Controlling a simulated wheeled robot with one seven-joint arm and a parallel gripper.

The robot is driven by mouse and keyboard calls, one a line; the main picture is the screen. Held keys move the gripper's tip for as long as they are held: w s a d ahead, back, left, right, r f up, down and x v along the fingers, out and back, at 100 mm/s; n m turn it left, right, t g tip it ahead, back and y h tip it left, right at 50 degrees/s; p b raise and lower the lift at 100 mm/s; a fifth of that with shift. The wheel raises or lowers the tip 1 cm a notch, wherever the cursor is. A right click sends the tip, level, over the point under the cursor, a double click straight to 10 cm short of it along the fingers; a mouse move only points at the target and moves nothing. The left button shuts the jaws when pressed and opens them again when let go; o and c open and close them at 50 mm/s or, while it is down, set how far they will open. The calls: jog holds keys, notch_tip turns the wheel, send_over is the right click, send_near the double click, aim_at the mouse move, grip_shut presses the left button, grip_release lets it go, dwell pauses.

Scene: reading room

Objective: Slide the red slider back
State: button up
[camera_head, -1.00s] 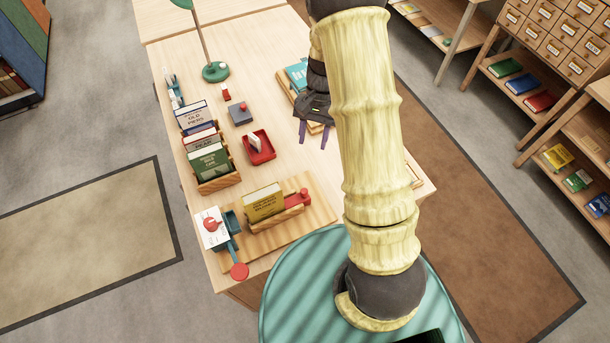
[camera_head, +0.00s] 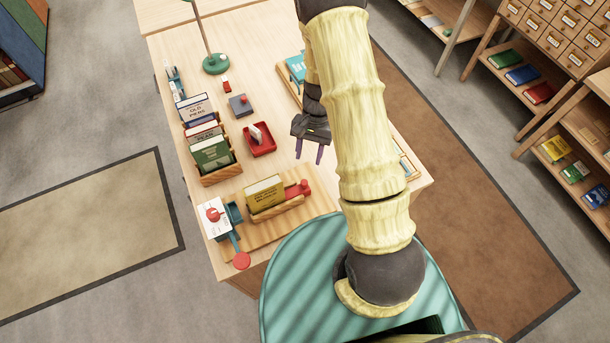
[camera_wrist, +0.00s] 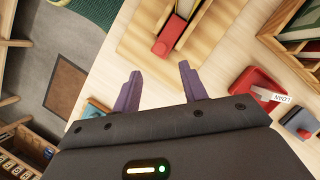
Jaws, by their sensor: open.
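The red slider (camera_head: 299,189) sits at the right end of a wooden book holder on a wooden board (camera_head: 253,237) near the table's front. A yellow book (camera_head: 265,195) stands in the holder to its left. In the wrist view the red slider (camera_wrist: 170,37) shows just beyond the fingertips, its knob end toward me. My gripper (camera_head: 309,156) is open and empty, above the table behind and slightly right of the slider, apart from it. Its purple fingers (camera_wrist: 160,72) show in the wrist view with nothing between them.
A red tray (camera_head: 262,150) with a white card lies behind the board. A grey block with a red knob (camera_head: 241,105) stands farther back. A wooden crate of books (camera_head: 218,177) is at the left. A blue stamping device with a red disc (camera_head: 241,260) is at the front left.

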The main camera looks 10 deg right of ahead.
aim_at(305, 181)
jog(key=p+x, duration=0.2)
jog(key=x, duration=0.7)
jog(key=shift+a+f, duration=0.1)
jog(key=shift+f, duration=0.15)
grip_shut()
